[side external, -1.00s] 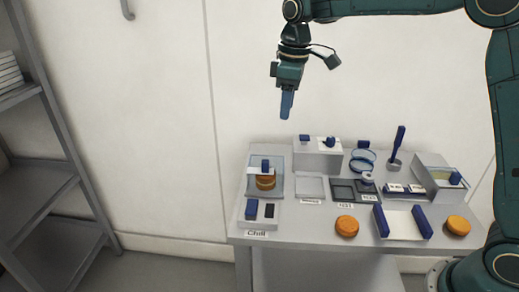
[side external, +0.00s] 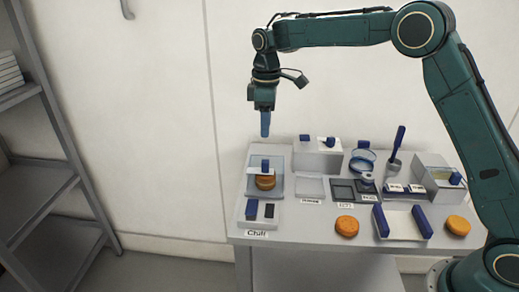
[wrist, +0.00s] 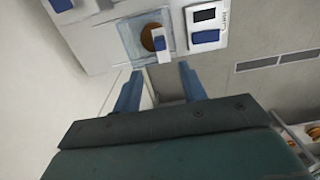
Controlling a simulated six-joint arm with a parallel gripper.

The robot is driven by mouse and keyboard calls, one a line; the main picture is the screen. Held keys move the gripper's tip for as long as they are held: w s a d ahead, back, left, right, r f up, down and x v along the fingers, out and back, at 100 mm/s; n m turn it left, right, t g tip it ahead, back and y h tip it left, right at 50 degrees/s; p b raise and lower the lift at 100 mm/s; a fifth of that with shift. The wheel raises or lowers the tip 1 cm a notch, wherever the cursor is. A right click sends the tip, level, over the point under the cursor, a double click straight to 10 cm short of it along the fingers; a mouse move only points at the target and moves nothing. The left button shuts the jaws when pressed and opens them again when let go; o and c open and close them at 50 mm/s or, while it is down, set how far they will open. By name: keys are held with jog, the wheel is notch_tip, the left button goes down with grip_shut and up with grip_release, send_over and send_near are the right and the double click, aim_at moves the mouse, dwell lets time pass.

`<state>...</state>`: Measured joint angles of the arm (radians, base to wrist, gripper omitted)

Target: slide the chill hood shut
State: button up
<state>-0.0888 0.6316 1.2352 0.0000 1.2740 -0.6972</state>
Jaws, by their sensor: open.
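The chill station stands at the table's left end, with a "Chill" label (side external: 257,233) on its front edge. Its clear hood (side external: 279,160) has a white bar across it with a blue handle (side external: 265,164). An orange round (side external: 265,183) sits at the station, just in front of the handle and still visible. The wrist view shows the round (wrist: 147,37) beside the white bar and blue handle (wrist: 168,42). How far the hood covers it is hard to tell. My gripper (side external: 265,135) points down above the hood, apart from it. Its blue fingers (wrist: 158,85) are spread and empty.
A control panel with a blue switch (side external: 252,208) and dark display (side external: 269,211) lies in front of the station. Right of it are flat trays, a white tray (side external: 401,224) with blue ends, and two orange rounds (side external: 347,226) (side external: 458,225). A blue-handled tool (side external: 398,140) stands upright behind.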

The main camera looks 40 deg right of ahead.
aim_at(265, 161)
notch_tip(265, 161, down, 13)
jog(key=shift+r, duration=0.2)
dwell(0.4)
grip_shut()
